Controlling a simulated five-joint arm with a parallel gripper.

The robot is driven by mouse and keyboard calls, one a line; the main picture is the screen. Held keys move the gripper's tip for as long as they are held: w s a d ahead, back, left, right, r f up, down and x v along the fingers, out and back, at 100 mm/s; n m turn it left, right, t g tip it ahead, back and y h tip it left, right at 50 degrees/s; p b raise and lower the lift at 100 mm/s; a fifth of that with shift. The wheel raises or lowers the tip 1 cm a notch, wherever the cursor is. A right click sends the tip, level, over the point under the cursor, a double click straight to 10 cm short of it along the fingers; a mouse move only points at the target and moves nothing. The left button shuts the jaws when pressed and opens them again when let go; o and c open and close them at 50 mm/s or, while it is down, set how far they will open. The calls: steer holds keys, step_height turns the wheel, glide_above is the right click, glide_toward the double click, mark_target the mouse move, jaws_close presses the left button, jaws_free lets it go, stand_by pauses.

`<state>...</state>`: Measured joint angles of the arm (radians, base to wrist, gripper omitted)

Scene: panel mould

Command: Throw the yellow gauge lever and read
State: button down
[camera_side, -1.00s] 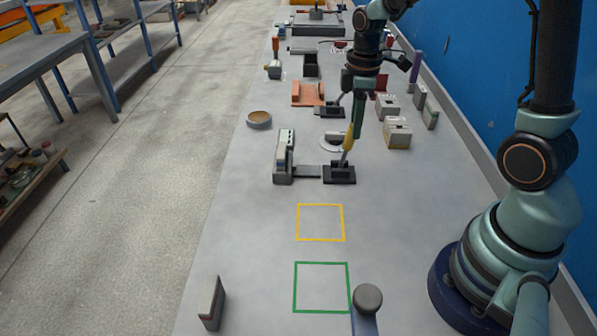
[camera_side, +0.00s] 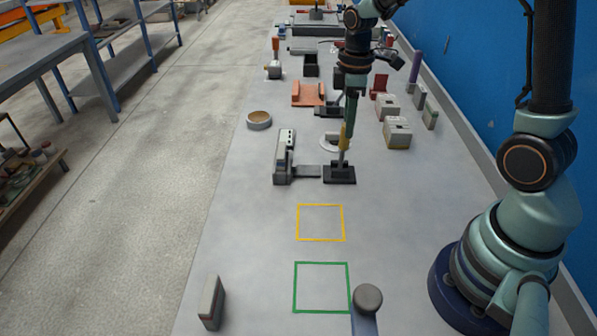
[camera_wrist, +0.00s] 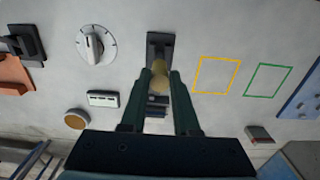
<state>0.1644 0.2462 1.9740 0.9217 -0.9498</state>
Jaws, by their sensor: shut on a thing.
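The yellow gauge lever (camera_side: 344,137) rises from a dark base (camera_side: 340,174) on the bench in the side view. It stands close to upright. My gripper (camera_side: 348,122) is shut on its yellow handle from above. In the wrist view the yellow knob (camera_wrist: 159,76) sits between the two fingers of my gripper (camera_wrist: 160,77). A grey gauge box (camera_side: 284,158) with dark marks on its top stands just left of the lever base, joined to it by a flat grey strip. Its reading is too small to make out.
A white dial with a knob (camera_wrist: 94,40) lies behind the lever. A round tan dish (camera_side: 259,119) stands at the back left, and grey blocks (camera_side: 397,133) at the right. Yellow (camera_side: 320,240) and green (camera_side: 321,312) outlined squares in front are empty.

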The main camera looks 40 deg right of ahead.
steer(key=shift+a, duration=0.1)
steer(key=shift+w+a, duration=0.5)
steer(key=shift+w, duration=0.1)
steer(key=shift+w+a, duration=0.7)
stand_by(0.4)
steer(key=shift+w+a+f, duration=0.2)
steer(key=shift+w+a, duration=0.2)
steer(key=shift+a, duration=0.05)
stand_by(0.3)
